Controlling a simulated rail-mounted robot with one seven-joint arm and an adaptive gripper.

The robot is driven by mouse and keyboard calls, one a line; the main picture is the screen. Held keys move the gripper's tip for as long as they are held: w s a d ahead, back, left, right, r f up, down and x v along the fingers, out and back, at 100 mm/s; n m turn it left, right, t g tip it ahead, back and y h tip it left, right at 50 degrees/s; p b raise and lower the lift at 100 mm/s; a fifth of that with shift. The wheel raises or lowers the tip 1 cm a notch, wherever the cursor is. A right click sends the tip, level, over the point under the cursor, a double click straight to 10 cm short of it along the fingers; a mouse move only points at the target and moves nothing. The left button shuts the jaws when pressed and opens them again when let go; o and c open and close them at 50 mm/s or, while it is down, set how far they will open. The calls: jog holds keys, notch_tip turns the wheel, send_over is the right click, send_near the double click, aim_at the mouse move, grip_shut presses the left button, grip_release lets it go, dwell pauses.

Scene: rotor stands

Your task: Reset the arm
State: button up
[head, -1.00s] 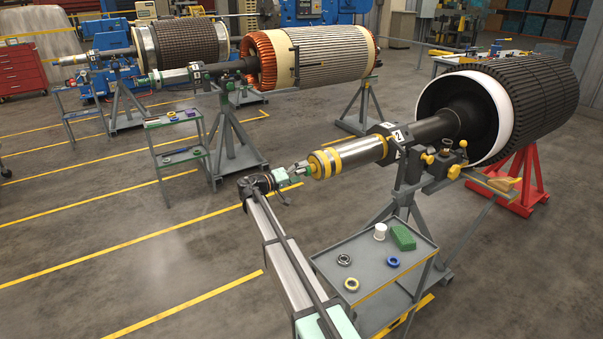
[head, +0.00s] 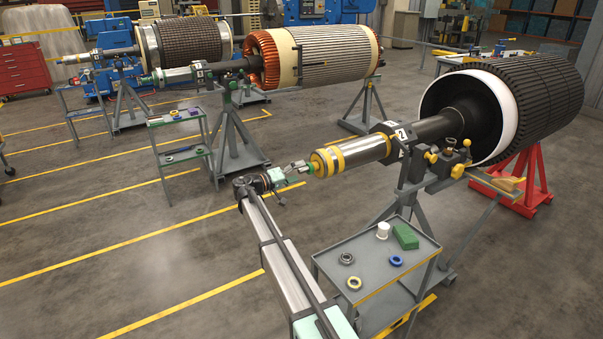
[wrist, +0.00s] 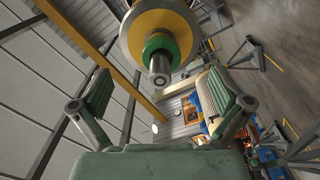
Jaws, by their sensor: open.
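The nearest rotor's shaft carries a silver sleeve with yellow bands (head: 350,152) and ends in a small green collar (head: 311,168). My gripper (head: 301,166) is just left of that shaft end in the head view. In the wrist view my gripper (wrist: 162,95) has its two fingers spread wide with nothing held between them. The yellow-ringed shaft end (wrist: 152,35), with its green collar (wrist: 163,58) and metal tip, faces the wrist camera above the middle. The tip appears between the fingers in the picture; its exact distance from them is unclear.
A grey cart (head: 365,288) with rings, a white cup (head: 382,230) and a green block (head: 405,236) stands right of my arm. Grey stands (head: 240,150) and a shelf cart (head: 180,155) stand behind. Open floor (head: 130,250) lies to the left.

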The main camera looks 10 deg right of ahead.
jog(key=b+v, duration=0.1)
jog(key=v, duration=0.5)
jog(key=shift+a+b, duration=0.2)
jog(key=shift+b, duration=0.2)
dwell(0.3)
jog(key=shift+s, duration=0.1)
